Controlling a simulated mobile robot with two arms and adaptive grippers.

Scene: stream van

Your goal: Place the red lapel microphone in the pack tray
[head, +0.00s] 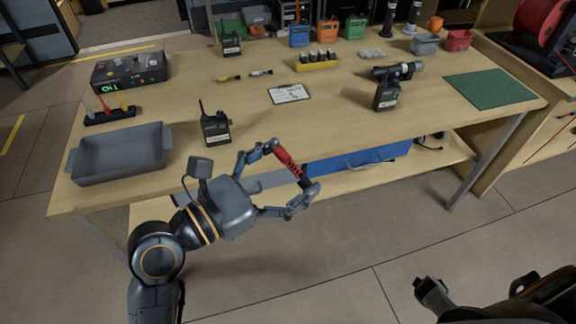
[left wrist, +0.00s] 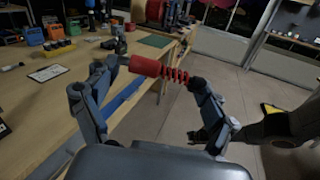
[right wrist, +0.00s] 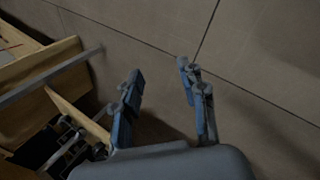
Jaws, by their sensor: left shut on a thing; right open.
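My left gripper (head: 291,167) is shut on a red lapel microphone (head: 286,160), held in the air at the table's front edge. In the left wrist view the microphone (left wrist: 146,66) has a smooth red body and a coiled red part, lying across between the two fingers. The pack tray (head: 118,152), which I take to be the grey open tray with two handles, sits at the table's front left corner. It looks empty and lies left of my left gripper. My right gripper (right wrist: 160,75) is open and empty over the floor, away from the table.
A black radio (head: 215,129) stands between the tray and the microphone. A small rack (head: 108,114) and a black control box (head: 130,71) are behind the tray. A white card (head: 289,94) lies mid-table. A green mat (head: 489,88) lies at the right. A blue case (head: 350,159) is on the lower shelf.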

